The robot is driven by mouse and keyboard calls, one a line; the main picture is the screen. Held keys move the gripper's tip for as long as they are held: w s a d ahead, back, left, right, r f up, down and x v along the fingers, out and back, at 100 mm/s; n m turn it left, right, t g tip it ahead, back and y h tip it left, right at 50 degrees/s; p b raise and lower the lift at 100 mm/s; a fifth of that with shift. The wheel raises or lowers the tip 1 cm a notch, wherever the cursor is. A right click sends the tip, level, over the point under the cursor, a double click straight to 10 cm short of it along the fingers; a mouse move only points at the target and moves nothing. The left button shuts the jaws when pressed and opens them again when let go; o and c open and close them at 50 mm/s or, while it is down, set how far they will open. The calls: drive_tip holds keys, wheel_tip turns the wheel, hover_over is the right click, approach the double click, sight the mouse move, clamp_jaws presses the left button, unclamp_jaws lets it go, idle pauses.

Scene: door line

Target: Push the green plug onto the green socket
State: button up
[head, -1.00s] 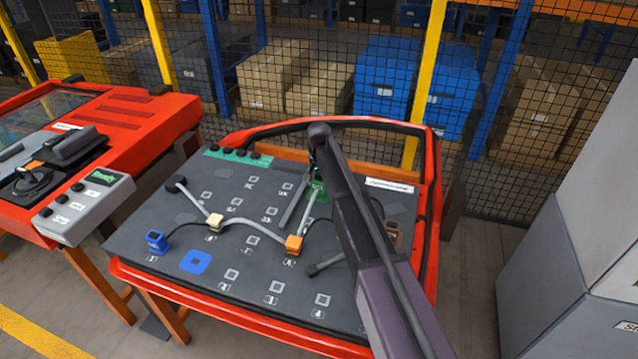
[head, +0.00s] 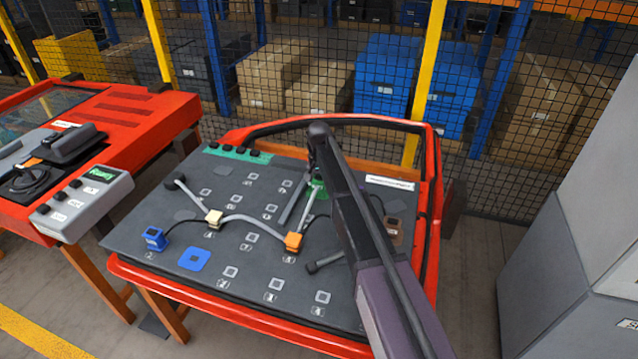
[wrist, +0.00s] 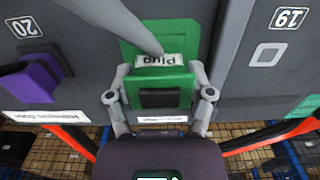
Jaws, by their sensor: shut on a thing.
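The green plug (wrist: 160,88), a green block with a "Plug" label and a dark square on its face, sits between the two fingers of my gripper (wrist: 161,96) in the wrist view. The fingers are shut on its sides. Behind it is the green socket plate (wrist: 132,48) on the dark panel, partly covered by the plug and a grey cable. I cannot tell how deep the plug sits. In the head view the green plug (head: 318,187) shows small beside my arm, which hides most of the gripper.
A purple connector (wrist: 38,80) is close to my gripper at the left of the wrist view. In the head view an orange connector (head: 293,241), a cream connector (head: 215,218) and a blue connector (head: 155,238) sit along the cable. A brown connector (head: 393,229) stands right of my arm.

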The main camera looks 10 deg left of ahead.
drive_tip(key=o, duration=1.3)
drive_tip(key=shift+r, duration=0.1)
wheel_tip(320, 180, up, 8)
drive_tip(key=p, duration=0.8)
drive_tip(key=shift+r, duration=0.1)
drive_tip(key=s+a, duration=0.2)
drive_tip(key=s, duration=1)
drive_tip(key=shift+s+f, duration=0.2)
drive_tip(key=shift+f, duration=0.1)
